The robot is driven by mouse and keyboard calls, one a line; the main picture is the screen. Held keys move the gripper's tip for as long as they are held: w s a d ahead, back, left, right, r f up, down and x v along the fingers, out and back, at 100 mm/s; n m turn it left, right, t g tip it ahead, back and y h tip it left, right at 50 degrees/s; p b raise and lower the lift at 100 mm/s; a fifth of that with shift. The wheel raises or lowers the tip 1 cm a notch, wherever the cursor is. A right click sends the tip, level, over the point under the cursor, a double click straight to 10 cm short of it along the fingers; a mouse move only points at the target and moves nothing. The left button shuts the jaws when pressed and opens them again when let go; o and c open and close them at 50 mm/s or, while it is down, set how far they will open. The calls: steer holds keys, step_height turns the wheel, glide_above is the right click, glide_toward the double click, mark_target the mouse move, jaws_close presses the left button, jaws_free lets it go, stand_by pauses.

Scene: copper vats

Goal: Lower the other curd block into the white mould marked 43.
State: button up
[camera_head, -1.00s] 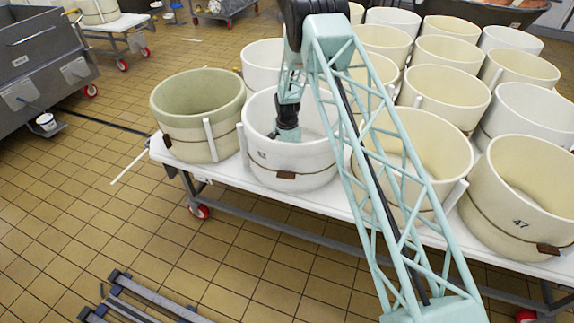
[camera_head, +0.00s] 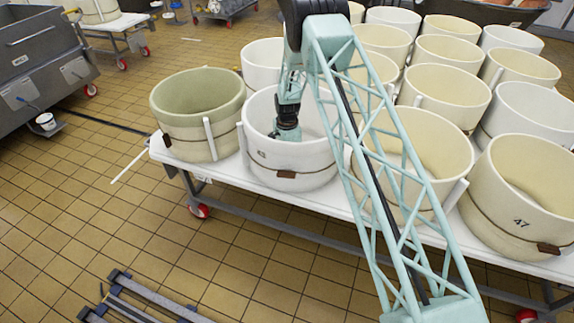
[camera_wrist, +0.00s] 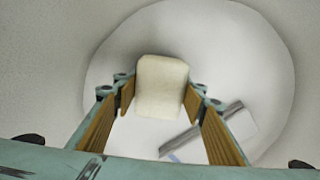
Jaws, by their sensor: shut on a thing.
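My gripper (camera_head: 287,132) reaches down inside a white mould (camera_head: 292,168), which stands at the front of the white table. A small dark mark shows on this mould's outside, too small to read. In the wrist view my gripper (camera_wrist: 160,98) is shut on a pale cream curd block (camera_wrist: 162,84), with a wood-coloured finger on each side. The mould's white inside (camera_wrist: 255,50) surrounds it. I cannot tell whether the block touches the mould's floor. The mould's wall hides the block in the head view.
A greenish mould (camera_head: 198,112) stands close on the left, and a cream mould marked 47 (camera_head: 521,195) at the right. Several more moulds crowd behind. In the wrist view, a flat pale thing with a grey strip (camera_wrist: 207,130) lies below the block, partly behind the right finger.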

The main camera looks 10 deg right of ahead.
steer(key=shift+f+b, duration=0.35)
steer(key=shift+f, duration=0.2)
stand_by(0.9)
steer(key=o, duration=1.1)
steer(key=shift+r, duration=6)
